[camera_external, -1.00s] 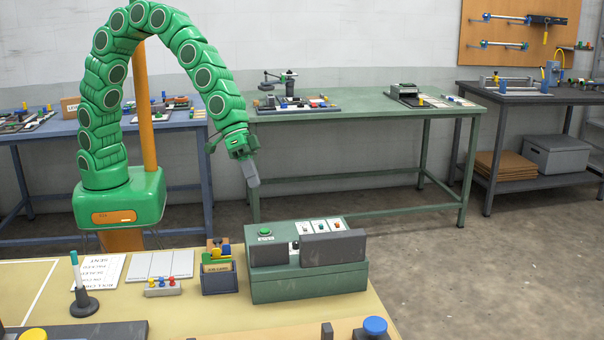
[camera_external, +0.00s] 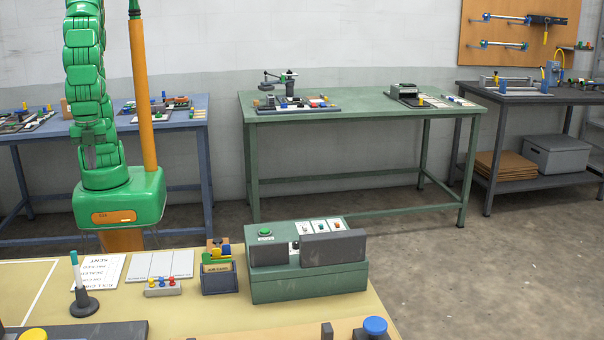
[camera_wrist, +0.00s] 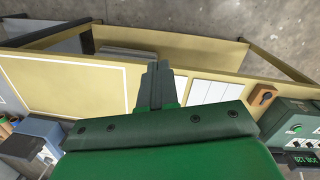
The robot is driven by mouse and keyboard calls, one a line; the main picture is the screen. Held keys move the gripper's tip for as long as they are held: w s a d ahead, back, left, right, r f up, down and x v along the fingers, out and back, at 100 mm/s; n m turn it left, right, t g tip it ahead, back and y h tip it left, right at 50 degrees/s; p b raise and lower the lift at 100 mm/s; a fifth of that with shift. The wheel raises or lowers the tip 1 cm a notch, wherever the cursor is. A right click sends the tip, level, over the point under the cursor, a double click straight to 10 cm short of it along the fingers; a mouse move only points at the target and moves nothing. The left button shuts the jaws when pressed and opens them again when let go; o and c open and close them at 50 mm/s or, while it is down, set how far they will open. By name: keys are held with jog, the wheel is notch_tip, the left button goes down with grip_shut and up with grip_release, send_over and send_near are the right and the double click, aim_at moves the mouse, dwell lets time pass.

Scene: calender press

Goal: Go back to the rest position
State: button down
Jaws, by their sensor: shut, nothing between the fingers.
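My green segmented arm rises from its green base at the left of the external view and folds back close to itself. My gripper (camera_external: 90,158) hangs in front of the lower arm, just above the base, pointing down. Its grey fingers are together and empty; they also show in the wrist view (camera_wrist: 157,85), over the yellow table. The gripper touches nothing on the tables.
The yellow table (camera_external: 225,316) in front carries a green press (camera_external: 308,284), a card box (camera_external: 219,279), white panels (camera_external: 160,265) and a pen stand (camera_external: 84,303). An orange post (camera_external: 143,95) stands beside my arm. A green table (camera_external: 350,110) stands behind.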

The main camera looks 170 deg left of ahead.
jog(key=s+d+r+m, duration=0.1)
jog(key=s+d, duration=0.2)
jog(key=s, duration=0.3)
jog(key=s+d+r+m+g, duration=0.1)
jog(key=s+d+r+m, duration=0.1)
jog(key=s, duration=0.5)
jog(key=shift+d+r+y, duration=0.25)
jog(key=shift+d+y, duration=0.15)
jog(key=shift+d, duration=0.1)
